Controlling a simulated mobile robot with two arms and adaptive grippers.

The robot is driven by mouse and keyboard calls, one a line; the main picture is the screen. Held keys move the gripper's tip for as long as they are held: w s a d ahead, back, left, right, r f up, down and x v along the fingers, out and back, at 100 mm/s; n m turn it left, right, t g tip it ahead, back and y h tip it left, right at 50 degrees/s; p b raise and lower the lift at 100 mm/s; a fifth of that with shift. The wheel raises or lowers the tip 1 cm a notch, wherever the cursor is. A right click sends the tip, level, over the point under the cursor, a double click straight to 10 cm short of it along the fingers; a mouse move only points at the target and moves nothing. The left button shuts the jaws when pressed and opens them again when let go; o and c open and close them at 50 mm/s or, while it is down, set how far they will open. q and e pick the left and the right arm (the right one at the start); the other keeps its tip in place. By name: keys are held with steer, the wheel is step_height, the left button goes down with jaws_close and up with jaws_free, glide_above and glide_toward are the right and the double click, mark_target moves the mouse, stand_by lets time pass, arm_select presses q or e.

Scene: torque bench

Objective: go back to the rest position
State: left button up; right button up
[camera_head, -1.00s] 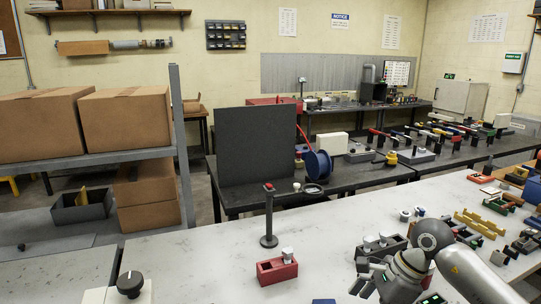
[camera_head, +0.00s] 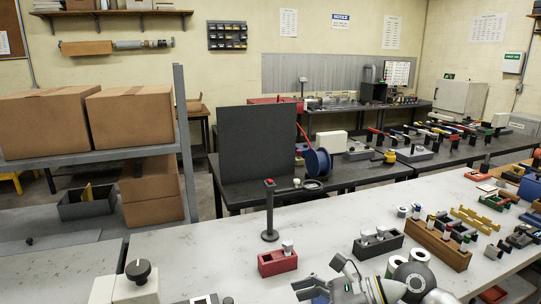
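My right gripper (camera_head: 322,277) is low in the picture, over the front of the white bench (camera_head: 205,252). Its arm comes in from the lower right. Its two fingers stand apart with nothing between them. A blue item shows partly below it at the picture's bottom edge. My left gripper is not in view.
A red block holder (camera_head: 277,262) stands just beyond the gripper, and a black one (camera_head: 378,245) and a wooden one (camera_head: 438,246) to its right. A dark post (camera_head: 270,215) stands upright behind. A black knob on a white box (camera_head: 138,280) is at left. The bench's left middle is clear.

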steer(key=a+r+m+t+y, duration=0.4)
steer(key=r+m+t+y, duration=0.15)
steer(key=r+m, duration=0.2)
steer(key=w+d+r+m+t+h, duration=0.35)
steer(key=d+m+t, duration=0.25)
steer(key=m+t, duration=0.65)
steer(key=s+d+f+m+g+h, duration=0.25)
steer(key=d+f+m+h, duration=1.2)
steer(key=m, duration=0.75)
steer(key=s+f+m+g, duration=0.4)
steer(key=s+f+g, duration=0.3)
steer(key=s+f, duration=0.3)
steer(key=s+f+m+g, duration=0.3)
steer(key=s+f+g, duration=0.4)
steer(key=s, duration=0.6)
step_height(320, 180, down, 26)
steer(key=s+a+f, duration=0.1)
steer(key=s, duration=0.1)
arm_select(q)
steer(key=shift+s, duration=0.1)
arm_select(e)
steer(key=s+d+f+g, duration=0.2)
steer(key=s+d+f, duration=0.1)
steer(key=s+f, duration=1.3)
steer(key=shift+s+f, duration=0.2)
steer(key=shift+s, duration=0.15)
